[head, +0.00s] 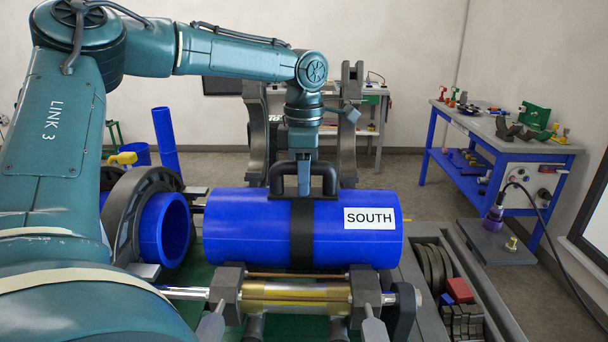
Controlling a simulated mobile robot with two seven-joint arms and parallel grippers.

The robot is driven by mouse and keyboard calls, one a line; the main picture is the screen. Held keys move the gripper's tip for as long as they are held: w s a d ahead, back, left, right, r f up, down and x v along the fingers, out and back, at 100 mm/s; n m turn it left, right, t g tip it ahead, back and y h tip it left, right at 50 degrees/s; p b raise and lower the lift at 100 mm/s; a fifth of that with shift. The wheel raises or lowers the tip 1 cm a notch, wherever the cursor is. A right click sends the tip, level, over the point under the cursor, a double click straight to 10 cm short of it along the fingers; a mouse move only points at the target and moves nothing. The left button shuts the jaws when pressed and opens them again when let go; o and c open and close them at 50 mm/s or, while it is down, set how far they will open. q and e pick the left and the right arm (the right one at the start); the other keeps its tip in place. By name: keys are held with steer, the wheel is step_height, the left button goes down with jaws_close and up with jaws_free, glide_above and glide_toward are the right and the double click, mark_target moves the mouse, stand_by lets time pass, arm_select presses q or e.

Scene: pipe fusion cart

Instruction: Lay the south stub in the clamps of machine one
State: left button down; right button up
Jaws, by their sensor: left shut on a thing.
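The south stub (240,228) is a thick blue pipe with a white SOUTH label and a black band. A black carry handle (331,181) rises from its top. My left gripper (304,186) points down from above and is shut on the handle. The stub lies level over the machine (297,297), in line with the clamp ring (126,222) at left, which holds another blue pipe (164,230). A gap separates the two pipe ends. I cannot tell whether the stub touches the machine beneath. My right gripper is not in view.
Open clamp halves (258,130) stand upright behind the stub. A tray (497,308) at right holds inserts and a red block (459,290). A blue pipe (165,138) stands upright behind.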

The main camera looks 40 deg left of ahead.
arm_select(q)
steer(key=shift+f, duration=0.5)
steer(key=c, duration=1.2)
jaws_free()
steer(key=shift+o, duration=0.5)
steer(key=shift+f, duration=0.25)
step_height(320, 180, up, 14)
steer(key=shift+f, duration=0.25)
steer(key=shift+d, duration=0.1)
